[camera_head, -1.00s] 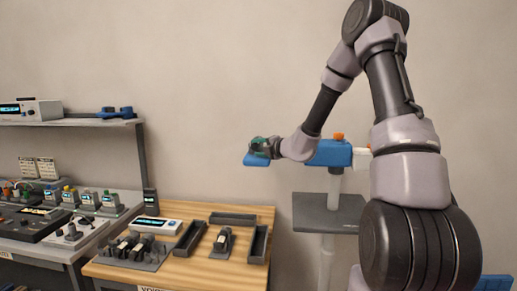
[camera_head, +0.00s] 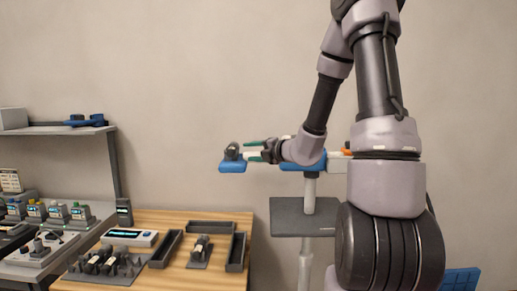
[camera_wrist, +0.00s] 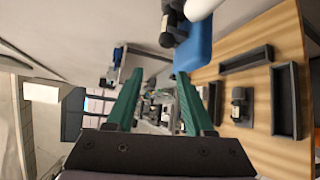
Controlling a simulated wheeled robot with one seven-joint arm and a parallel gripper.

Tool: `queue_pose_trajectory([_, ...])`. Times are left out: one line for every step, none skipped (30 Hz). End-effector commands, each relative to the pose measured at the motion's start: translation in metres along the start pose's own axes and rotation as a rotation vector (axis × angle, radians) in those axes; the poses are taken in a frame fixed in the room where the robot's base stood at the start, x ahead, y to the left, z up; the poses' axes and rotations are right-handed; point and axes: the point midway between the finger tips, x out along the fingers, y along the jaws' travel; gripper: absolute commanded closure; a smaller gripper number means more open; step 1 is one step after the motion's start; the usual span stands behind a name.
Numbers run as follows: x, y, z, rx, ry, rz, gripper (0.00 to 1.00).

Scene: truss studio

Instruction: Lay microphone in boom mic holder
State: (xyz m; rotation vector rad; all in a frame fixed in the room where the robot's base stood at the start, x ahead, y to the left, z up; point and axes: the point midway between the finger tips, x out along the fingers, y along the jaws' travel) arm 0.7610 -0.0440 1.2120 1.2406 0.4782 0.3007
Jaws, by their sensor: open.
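A dark, rounded microphone (camera_head: 232,150) rests on the blue cradle (camera_head: 233,167) at the left end of the boom mic holder. In the wrist view, the dark microphone (camera_wrist: 170,32) shows at the top beside the blue cradle (camera_wrist: 196,50) and a white cylindrical part. My gripper (camera_head: 255,151) is just right of the microphone, with its green fingers apart. In the wrist view, the gripper (camera_wrist: 159,76) is open with nothing held between the fingers. My arm hides part of the boom behind it.
The stand's grey plate (camera_head: 295,226) is below the boom. A wooden table (camera_head: 218,278) at lower left bears grey trays, a dark device in a small holder and a white display unit. A shelf (camera_head: 50,129) with devices stands farther left.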

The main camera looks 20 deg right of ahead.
Motion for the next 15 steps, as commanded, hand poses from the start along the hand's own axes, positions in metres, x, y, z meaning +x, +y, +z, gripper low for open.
queue_pose_trajectory([-0.003,0.014,-0.011,-0.088,0.042,0.014,0.47])
queue_pose_trajectory([-0.006,0.023,-0.02,-0.161,0.076,0.023,0.47])
queue_pose_trajectory([-0.011,0.036,-0.035,-0.286,0.135,0.039,0.47])
queue_pose_trajectory([-0.016,0.047,-0.048,-0.396,0.184,0.054,0.47])
queue_pose_trajectory([-0.022,0.058,-0.062,-0.517,0.237,0.072,0.47])
queue_pose_trajectory([-0.034,0.07,-0.082,-0.695,0.311,0.098,0.47])
queue_pose_trajectory([-0.044,0.077,-0.096,-0.834,0.366,0.119,0.47])
queue_pose_trajectory([-0.054,0.084,-0.11,-0.977,0.422,0.142,0.47])
queue_pose_trajectory([-0.07,0.089,-0.126,-1.165,0.492,0.173,0.47])
queue_pose_trajectory([-0.082,0.092,-0.136,-1.303,0.542,0.196,0.47])
queue_pose_trajectory([-0.095,0.094,-0.145,-1.444,0.591,0.221,0.47])
queue_pose_trajectory([-0.112,0.095,-0.154,-1.632,0.656,0.253,0.47])
queue_pose_trajectory([-0.125,0.095,-0.159,-1.77,0.701,0.277,0.47])
queue_pose_trajectory([-0.139,0.094,-0.163,-1.91,0.747,0.302,0.47])
queue_pose_trajectory([-0.157,0.093,-0.165,-2.096,0.807,0.334,0.47])
